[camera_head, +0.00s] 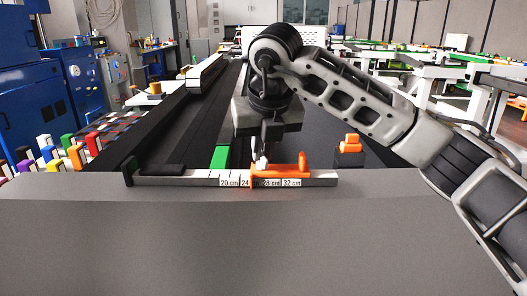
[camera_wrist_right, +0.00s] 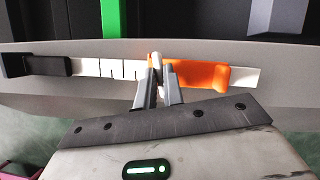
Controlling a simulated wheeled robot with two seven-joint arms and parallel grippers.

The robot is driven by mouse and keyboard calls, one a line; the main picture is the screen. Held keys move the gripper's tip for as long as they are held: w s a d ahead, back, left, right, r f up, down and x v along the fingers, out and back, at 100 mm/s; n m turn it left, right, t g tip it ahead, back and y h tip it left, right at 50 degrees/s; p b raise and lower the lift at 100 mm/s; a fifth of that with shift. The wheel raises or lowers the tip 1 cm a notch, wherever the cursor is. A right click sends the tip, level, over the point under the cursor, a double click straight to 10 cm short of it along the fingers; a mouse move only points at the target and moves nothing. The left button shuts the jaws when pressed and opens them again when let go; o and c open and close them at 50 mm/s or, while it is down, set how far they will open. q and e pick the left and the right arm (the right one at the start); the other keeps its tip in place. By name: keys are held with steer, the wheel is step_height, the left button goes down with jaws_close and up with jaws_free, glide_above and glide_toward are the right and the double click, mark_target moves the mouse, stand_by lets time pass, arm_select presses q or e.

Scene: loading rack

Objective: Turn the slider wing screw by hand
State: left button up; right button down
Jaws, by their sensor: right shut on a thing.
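The orange slider (camera_head: 288,171) sits on the pale rail (camera_head: 190,181), which carries marks from 20 cm to 32 cm. Its left edge is between the 24 cm and 28 cm labels. My right gripper (camera_head: 265,152) comes down from above at the slider's left end. It is shut on the small white wing screw (camera_head: 261,161). In the right wrist view the two grey fingers (camera_wrist_right: 158,88) pinch the wing screw at the left end of the slider (camera_wrist_right: 200,75). The fingers hide part of the screw, so its angle is unclear. My left gripper is not in view.
A green strip (camera_head: 219,157) lies behind the rail, left of the slider. An orange piece on a dark block (camera_head: 351,144) stands to the right. A black block (camera_wrist_right: 35,66) is at the rail's left end. The grey front surface (camera_head: 200,240) is clear.

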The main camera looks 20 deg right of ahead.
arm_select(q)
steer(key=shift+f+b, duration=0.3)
arm_select(e)
steer(key=shift+a+m+h, duration=0.1)
steer(key=shift+m+h, duration=0.5)
steer(key=shift+m, duration=0.8)
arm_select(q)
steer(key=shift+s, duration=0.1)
arm_select(e)
steer(key=c, duration=1.5)
jaws_free()
arm_select(q)
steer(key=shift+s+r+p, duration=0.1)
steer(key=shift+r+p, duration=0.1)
steer(key=shift+p, duration=0.6)
arm_select(e)
steer(key=v, duration=1.6)
steer(key=shift+w, duration=0.2)
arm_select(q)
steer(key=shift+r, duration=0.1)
arm_select(e)
steer(key=shift+r, duration=0.1)
